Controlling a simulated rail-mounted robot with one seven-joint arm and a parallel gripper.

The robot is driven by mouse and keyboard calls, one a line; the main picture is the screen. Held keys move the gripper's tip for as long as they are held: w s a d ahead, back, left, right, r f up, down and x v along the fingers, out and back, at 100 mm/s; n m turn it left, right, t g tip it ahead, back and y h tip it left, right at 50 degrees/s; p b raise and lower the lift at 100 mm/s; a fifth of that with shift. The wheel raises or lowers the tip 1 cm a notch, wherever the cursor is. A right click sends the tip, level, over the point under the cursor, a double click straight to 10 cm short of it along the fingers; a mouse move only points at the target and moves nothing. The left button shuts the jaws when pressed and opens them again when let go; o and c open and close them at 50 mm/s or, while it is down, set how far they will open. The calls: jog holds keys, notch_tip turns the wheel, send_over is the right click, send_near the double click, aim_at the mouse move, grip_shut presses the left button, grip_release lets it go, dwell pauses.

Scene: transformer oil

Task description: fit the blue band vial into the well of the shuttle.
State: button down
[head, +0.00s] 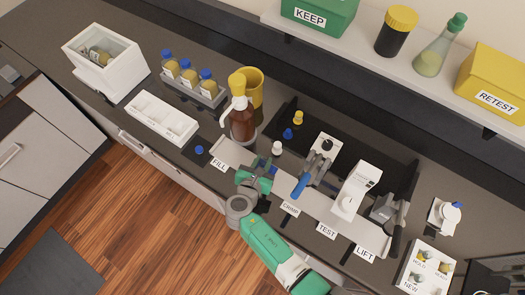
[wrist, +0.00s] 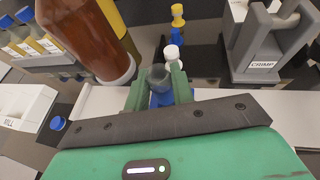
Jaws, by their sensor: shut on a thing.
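My gripper (wrist: 160,92) is shut on a small item with a dark grey round top and blue below it, which I take to be the blue band vial (wrist: 158,77). The green fingers hide much of it. In the head view my gripper (head: 258,178) is over the front of the white strip, between the FILL and CRIMP labels. A small white-topped piece (wrist: 171,52) stands just beyond the fingers; it also shows in the head view (head: 278,147). I cannot clearly make out the shuttle or its well.
A brown pump bottle (head: 242,122) stands behind left of my gripper. The blue-handled crimp tool (head: 302,184) stands to the right, with the test and lift stations beyond. Small blue (head: 288,133) and yellow (head: 298,117) pieces stand behind. A white tray (head: 158,118) lies left.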

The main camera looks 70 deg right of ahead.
jog(key=shift+f+b, duration=1.35)
jog(key=shift+f, duration=0.4)
jog(key=c, duration=1.1)
grip_release()
jog(key=v, duration=0.7)
jog(key=shift+a+r+p, duration=0.2)
jog(key=shift+a+p, duration=0.15)
jog(key=shift+p, duration=0.05)
